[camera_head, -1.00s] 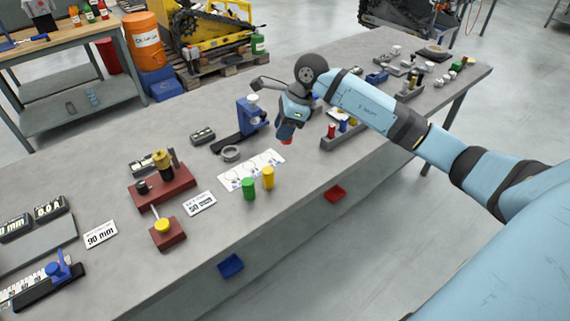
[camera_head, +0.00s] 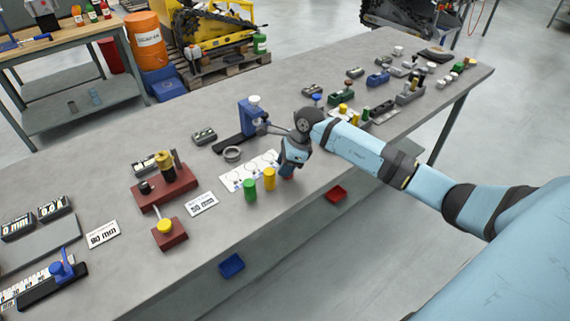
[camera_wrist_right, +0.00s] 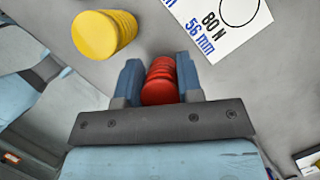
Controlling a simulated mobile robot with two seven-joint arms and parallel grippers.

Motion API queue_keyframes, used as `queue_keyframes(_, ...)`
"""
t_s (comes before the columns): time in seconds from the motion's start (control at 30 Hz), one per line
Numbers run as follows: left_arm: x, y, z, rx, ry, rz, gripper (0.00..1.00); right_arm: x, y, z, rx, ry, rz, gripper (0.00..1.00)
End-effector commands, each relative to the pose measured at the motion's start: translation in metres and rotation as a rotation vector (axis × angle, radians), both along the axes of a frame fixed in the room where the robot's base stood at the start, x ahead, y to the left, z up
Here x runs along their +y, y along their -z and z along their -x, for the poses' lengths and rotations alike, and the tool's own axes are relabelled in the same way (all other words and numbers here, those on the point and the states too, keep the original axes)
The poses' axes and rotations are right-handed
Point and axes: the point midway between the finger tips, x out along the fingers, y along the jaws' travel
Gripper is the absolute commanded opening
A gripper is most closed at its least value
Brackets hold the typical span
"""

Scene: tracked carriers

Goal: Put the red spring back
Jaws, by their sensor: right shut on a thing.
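The red spring (camera_wrist_right: 160,82) is between the two blue fingers of my right gripper (camera_wrist_right: 161,84) in the right wrist view, and the gripper is shut on it. In the head view my right gripper (camera_head: 288,169) is low over the bench, just right of the yellow spring (camera_head: 269,179). Only a bit of the red spring (camera_head: 287,174) shows there, and I cannot tell whether it touches the bench. The green spring (camera_head: 250,190) stands left of the yellow one. A white card with printed circles (camera_head: 236,179) lies behind them. My left gripper is not in view.
A blue stand (camera_head: 249,115) and a grey ring (camera_head: 232,154) are behind the card. A red-brown fixture (camera_head: 165,188) is to the left. A red bin (camera_head: 335,194) and a blue bin (camera_head: 231,265) are at the bench's front side. Several small parts crowd the far right.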

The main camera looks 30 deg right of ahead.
Motion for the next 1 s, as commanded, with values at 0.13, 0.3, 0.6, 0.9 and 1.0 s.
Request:
queue_keyframes(0.13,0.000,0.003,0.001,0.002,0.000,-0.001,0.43,0.000,0.003,0.000,0.000,0.000,0.000,0.06)
queue_keyframes(0.3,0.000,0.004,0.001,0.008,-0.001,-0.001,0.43,0.000,0.003,0.000,0.000,0.000,0.000,0.59)
queue_keyframes(0.6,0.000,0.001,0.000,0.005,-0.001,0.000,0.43,0.000,0.001,0.000,0.000,0.000,0.000,0.59)
queue_keyframes(0.9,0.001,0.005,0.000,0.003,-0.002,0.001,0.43,-0.016,-0.039,0.007,-0.004,-0.001,0.005,0.59)
queue_keyframes(1.0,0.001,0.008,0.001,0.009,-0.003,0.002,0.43,-0.023,-0.060,0.011,-0.004,0.000,0.004,0.59)
